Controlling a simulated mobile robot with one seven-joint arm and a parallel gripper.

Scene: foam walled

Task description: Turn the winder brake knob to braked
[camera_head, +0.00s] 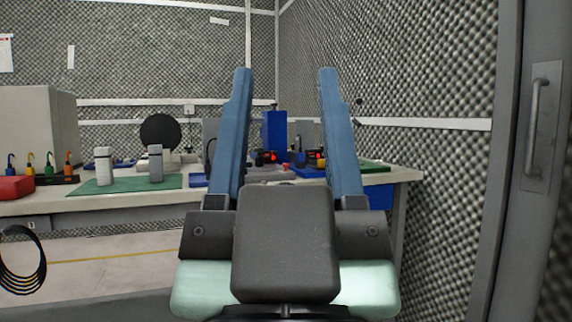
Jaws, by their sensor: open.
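My gripper (285,76) is in the foreground. Its two long blue fingers point up and stand wide apart, with nothing between them. Beyond it is a workbench (150,200). A blue upright unit (275,128) stands on the bench and shows between the fingers, some way off. Small black devices with red lights (266,158) sit in front of it. A round black disc (160,131) on a pale base stands at the back of the bench, left of the fingers. I cannot make out the winder brake knob or its setting; my gripper hides part of the bench.
A green mat (120,188) holds two grey upright blocks. A foam wall (440,180) and a door handle (534,125) are at the right. A black cable coil (22,262) hangs at lower left.

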